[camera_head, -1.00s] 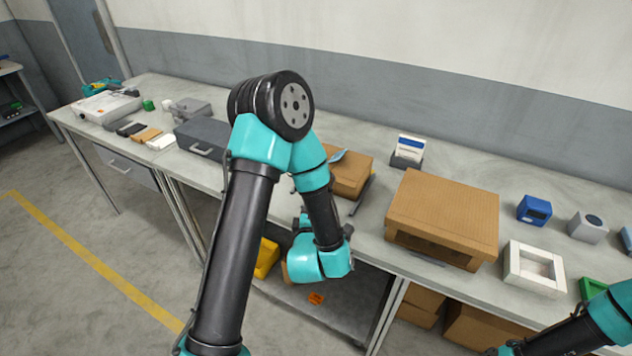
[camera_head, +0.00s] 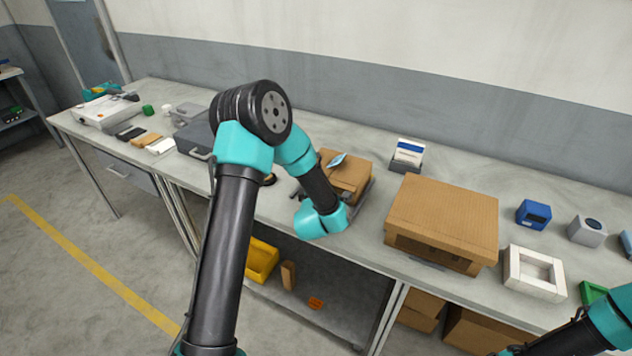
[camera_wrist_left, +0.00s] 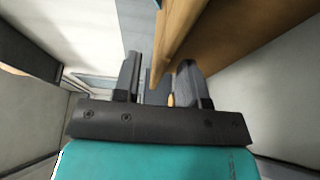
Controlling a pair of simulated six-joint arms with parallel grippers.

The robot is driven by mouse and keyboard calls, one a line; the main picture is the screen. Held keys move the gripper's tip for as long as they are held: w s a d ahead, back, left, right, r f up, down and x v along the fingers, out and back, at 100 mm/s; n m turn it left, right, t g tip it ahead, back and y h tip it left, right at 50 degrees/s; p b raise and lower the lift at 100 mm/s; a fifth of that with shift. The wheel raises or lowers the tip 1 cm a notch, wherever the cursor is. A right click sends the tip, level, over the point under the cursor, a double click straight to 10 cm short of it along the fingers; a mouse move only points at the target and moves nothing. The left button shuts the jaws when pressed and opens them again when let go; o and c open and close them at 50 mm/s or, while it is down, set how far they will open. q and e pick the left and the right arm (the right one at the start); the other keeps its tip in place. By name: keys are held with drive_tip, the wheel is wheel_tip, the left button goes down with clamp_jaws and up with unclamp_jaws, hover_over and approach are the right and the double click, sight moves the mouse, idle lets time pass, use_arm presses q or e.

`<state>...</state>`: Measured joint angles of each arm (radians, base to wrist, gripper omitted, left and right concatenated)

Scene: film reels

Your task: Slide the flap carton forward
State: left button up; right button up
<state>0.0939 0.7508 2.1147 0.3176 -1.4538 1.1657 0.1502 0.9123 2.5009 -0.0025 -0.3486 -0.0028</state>
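A small brown carton (camera_head: 351,176) stands on the bench just beyond my left wrist, with a light blue piece on its top. A larger brown carton (camera_head: 443,213) with an open front stands further right; I cannot tell from looks alone which is the flap carton. My left gripper (camera_head: 296,193) is at the left side of the small carton, mostly hidden by my arm. In the left wrist view, the gripper (camera_wrist_left: 160,78) is open, its fingers apart, with a brown carton wall (camera_wrist_left: 235,40) close by the right finger. Contact is unclear. My right gripper is out of the picture.
A grey case (camera_head: 195,138) lies left of my arm. A card holder (camera_head: 406,156) stands behind, between the cartons. A white frame (camera_head: 534,273) and a blue box (camera_head: 533,213) are at the right. Bench (camera_head: 372,238) is bare between the cartons.

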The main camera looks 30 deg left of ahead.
use_arm(q)
drive_tip(key=shift+w, duration=0.15)
clamp_jaws()
idle(0.4)
